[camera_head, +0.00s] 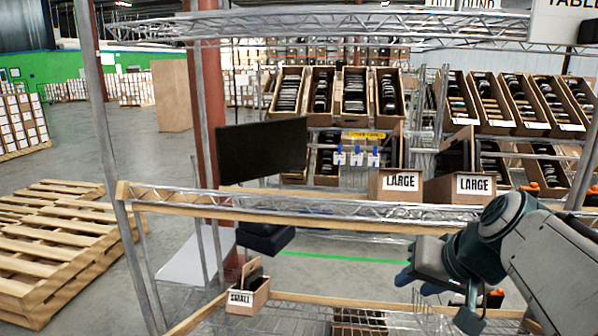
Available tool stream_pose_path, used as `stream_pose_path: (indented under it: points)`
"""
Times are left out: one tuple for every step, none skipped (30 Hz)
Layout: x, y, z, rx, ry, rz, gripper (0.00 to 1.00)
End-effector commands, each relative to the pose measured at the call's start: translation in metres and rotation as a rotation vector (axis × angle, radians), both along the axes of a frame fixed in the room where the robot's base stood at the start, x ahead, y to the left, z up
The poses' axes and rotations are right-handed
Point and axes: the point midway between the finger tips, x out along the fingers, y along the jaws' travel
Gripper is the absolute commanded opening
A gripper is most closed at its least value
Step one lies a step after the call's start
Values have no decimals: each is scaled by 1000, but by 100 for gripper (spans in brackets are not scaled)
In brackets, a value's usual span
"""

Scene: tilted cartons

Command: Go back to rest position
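My arm (500,240) reaches in from the lower right, with grey links and dark teal joints. It is bent in front of the wire shelf rack (330,212). The end of the arm points down and away near the lower right, partly hidden by its own links. I cannot make out the fingers of my gripper, nor whether it holds anything. A blue shape (408,280) shows just left of the arm's end; I cannot tell what it is.
Cartons labelled LARGE (398,187) stand on the rack behind. A SMALL carton (247,300) sits on the lower shelf at left. A black monitor (262,150) stands beyond the rack. Wooden pallets (60,250) lie on the floor at left. Tilted cartons (288,92) line the back shelves.

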Motion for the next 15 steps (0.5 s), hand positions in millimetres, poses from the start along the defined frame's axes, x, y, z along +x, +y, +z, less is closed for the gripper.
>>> stream_pose_path:
  points:
    - [-13,19,-31,-35,84,47,35]
    - [-21,26,-47,-60,129,66,35]
    - [-33,34,-66,-94,182,91,35]
    - [-41,39,-79,-123,218,110,35]
    - [-49,43,-92,-151,251,127,35]
    - [-60,47,-106,-189,289,150,35]
    - [-67,49,-116,-216,313,167,35]
    - [-74,51,-124,-243,335,182,35]
    - [-83,53,-135,-276,359,200,35]
    - [-89,53,-141,-299,377,211,35]
    - [-94,54,-147,-323,389,225,35]
    - [-93,51,-143,-325,369,208,35]
    - [-92,50,-141,-325,356,199,35]
    - [-92,49,-139,-327,345,194,35]
    - [-92,49,-138,-329,335,188,35]
